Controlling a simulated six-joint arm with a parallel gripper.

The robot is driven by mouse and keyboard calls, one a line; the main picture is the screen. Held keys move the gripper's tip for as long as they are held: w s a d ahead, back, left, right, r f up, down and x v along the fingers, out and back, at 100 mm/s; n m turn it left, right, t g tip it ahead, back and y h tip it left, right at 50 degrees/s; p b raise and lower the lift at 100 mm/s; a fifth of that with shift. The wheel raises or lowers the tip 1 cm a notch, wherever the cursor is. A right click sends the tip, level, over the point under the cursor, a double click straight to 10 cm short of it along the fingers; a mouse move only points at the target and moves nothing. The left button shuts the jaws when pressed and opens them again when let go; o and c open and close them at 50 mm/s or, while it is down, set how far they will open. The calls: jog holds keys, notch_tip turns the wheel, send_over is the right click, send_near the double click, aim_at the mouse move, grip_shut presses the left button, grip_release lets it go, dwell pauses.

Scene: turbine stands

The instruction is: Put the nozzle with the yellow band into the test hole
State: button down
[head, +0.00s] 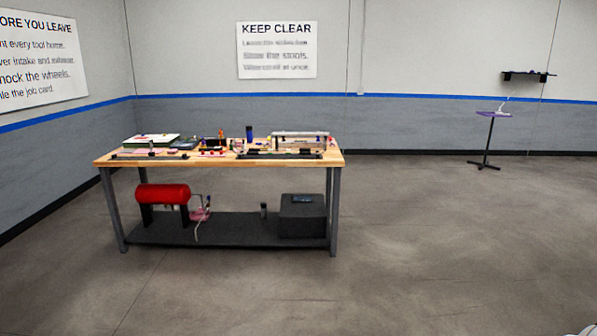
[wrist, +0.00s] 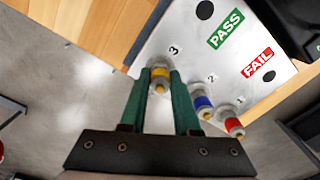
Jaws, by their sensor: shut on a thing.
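The nozzle with the yellow band (wrist: 160,73) is between the green fingers of my gripper (wrist: 161,80) in the wrist view. The gripper is shut on it, beside the number 3 on a pale plate (wrist: 165,38). I cannot tell whether the nozzle still sits in the plate or is lifted clear. The plate has a dark hole (wrist: 205,10) near the PASS label and another dark hole (wrist: 267,76) near the FAIL label. Neither is marked as the test hole. The nozzle is too small to make out in the head view.
A nozzle with a blue band (wrist: 202,101) stands by number 2, and one with a red band (wrist: 233,125) by number 1, both close to the right finger. In the head view a wooden-topped bench (head: 120,160) carries many small items.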

jog(key=shift+r, duration=0.65)
jog(key=shift+r, duration=2.2)
jog(key=w+a+r+n, duration=0.1)
jog(key=a+r+n, duration=0.15)
jog(key=a, duration=0.35)
jog(key=a+r+n, duration=0.1)
jog(key=a+r, duration=0.3)
jog(key=a, duration=0.3)
jog(key=w+a+r+n, duration=0.1)
jog(key=a+r, duration=0.3)
jog(key=a, duration=0.2)
jog(key=shift+s+a+f, duration=0.1)
jog(key=shift+f, duration=2.3)
jog(key=shift+f, duration=0.55)
jog(key=shift+f, duration=0.4)
